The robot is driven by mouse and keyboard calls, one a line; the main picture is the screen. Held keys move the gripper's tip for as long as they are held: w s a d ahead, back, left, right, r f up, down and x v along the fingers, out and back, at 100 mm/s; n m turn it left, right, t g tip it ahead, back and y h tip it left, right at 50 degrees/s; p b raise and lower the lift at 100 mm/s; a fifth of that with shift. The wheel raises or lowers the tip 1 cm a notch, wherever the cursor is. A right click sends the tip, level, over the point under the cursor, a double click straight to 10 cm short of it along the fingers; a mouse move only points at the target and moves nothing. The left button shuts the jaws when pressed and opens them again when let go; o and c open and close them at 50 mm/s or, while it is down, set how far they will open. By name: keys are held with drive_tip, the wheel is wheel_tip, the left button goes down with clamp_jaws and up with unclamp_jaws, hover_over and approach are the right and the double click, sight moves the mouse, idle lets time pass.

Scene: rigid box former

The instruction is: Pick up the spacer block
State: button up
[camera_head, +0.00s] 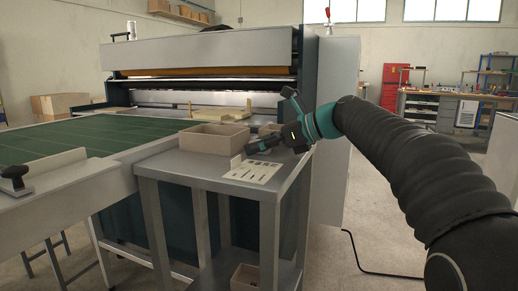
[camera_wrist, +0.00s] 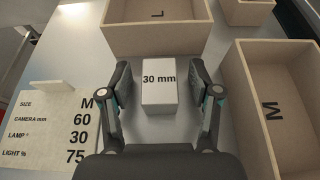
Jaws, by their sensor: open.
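The spacer block (camera_wrist: 159,84), a small white block marked "30 mm", stands on the grey metal table top in the middle of the wrist view. My gripper (camera_wrist: 160,70) is open, with one finger on the left and one on the right of the block. A gap shows between the block and each finger. In the head view my gripper (camera_head: 256,147) is low over the small side table (camera_head: 178,165). The block cannot be made out there, hidden by the gripper or the boxes.
An open box marked L (camera_wrist: 158,42) lies just beyond the block, and a box marked M (camera_wrist: 262,100) lies close on the right. A printed settings card (camera_wrist: 45,130) is at left. The large machine (camera_head: 200,52) with its green bed (camera_head: 60,140) stands behind.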

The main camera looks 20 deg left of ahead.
clamp_jaws()
drive_tip(key=shift+r, duration=0.1)
